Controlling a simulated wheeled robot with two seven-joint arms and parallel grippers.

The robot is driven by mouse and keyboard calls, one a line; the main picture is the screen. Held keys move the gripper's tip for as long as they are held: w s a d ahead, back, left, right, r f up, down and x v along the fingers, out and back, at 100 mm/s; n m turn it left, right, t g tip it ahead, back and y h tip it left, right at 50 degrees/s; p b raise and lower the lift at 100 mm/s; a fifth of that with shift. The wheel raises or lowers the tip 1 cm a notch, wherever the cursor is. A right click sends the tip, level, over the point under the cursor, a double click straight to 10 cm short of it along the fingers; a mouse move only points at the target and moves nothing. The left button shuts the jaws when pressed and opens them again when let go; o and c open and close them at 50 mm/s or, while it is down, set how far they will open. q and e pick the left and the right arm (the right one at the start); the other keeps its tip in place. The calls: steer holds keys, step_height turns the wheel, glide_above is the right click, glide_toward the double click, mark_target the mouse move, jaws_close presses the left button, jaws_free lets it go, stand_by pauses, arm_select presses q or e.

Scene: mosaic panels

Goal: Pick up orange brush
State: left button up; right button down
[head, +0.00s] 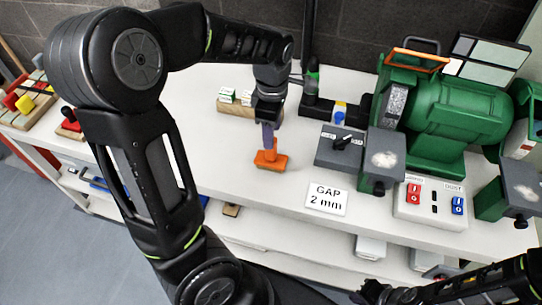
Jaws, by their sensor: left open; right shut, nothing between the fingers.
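The orange brush (270,160) stands on the white bench top, near the middle of the head view. Its broad orange base rests on the surface and a narrower orange part rises from it. My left gripper (268,136) points down directly above the brush, with its fingertips at the brush's upper part. It is open; whether a finger touches the brush cannot be told. My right gripper (372,292) is low at the bottom edge, right of centre, away from the brush. It is shut and empty, and its fingertips are hard to make out.
A green bench grinder (455,115) with grey rests stands at the right. A red and blue switch box (432,204) and a "GAP 2 mm" card (326,199) lie in front. A wooden block with white pieces (236,104) is behind the brush. The white bench (215,165) is clear around the brush.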

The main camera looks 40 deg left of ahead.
mark_target(271, 153)
arm_select(q)
steer(key=shift+f, duration=0.1)
step_height(271, 153, down, 5)
steer(key=shift+f+p, duration=0.1)
steer(key=shift+p, duration=0.3)
steer(key=shift+c, duration=0.3)
jaws_close()
stand_by(0.4)
stand_by(0.9)
